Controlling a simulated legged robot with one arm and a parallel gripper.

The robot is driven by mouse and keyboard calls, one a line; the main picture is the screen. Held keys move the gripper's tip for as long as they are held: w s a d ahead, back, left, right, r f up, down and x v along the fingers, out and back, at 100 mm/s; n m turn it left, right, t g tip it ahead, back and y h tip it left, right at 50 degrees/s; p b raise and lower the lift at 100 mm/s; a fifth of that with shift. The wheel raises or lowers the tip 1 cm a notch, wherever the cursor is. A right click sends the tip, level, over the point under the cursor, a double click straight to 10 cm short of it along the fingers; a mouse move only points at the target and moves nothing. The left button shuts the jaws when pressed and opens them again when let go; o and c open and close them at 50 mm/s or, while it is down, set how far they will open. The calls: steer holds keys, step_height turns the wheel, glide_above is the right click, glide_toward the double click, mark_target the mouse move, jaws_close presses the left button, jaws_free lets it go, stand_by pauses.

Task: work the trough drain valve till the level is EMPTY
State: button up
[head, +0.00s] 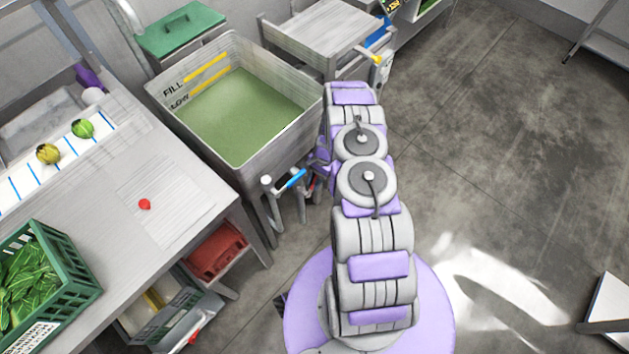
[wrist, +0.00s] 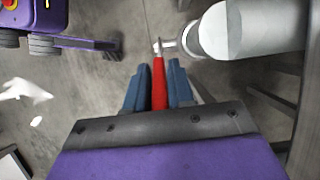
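The trough (head: 290,140) is a grey metal basin holding green water (head: 235,115). The water surface lies a little below the yellow LOW mark (head: 212,88), and the FILL mark (head: 206,67) is above it. In the wrist view a red lever (wrist: 159,85) joins a grey pipe fitting (wrist: 228,30). My gripper (wrist: 157,66) has its two dark blue fingers on either side of the lever, close against it. In the head view my gripper (head: 320,165) is at the trough's front right corner, mostly hidden by my arm.
A blue-handled valve (head: 292,180) is left of my gripper, near the trough's front legs. A worktable (head: 165,185) with a green crate (head: 78,290) stands at the left. A side table (head: 325,30) stands behind the trough. Floor at the right is open.

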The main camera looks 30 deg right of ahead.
jaws_close()
steer(key=shift+r, duration=0.1)
steer(key=shift+s+a+r+t+h+p, duration=0.15)
steer(key=shift+a+h+p, duration=0.2)
steer(key=shift+p, duration=0.3)
steer(key=shift+s+a+r+t+h+p, duration=0.1)
steer(key=shift+a+t+h+p, duration=0.1)
steer(key=shift+h+p, duration=0.3)
steer(key=shift+s+a+h+p, duration=0.15)
steer(key=shift+a+h+p, duration=0.2)
steer(key=shift+p, duration=0.75)
steer(key=shift+t, duration=0.25)
steer(key=shift+o, duration=1.9)
jaws_free()
steer(key=shift+a, duration=0.1)
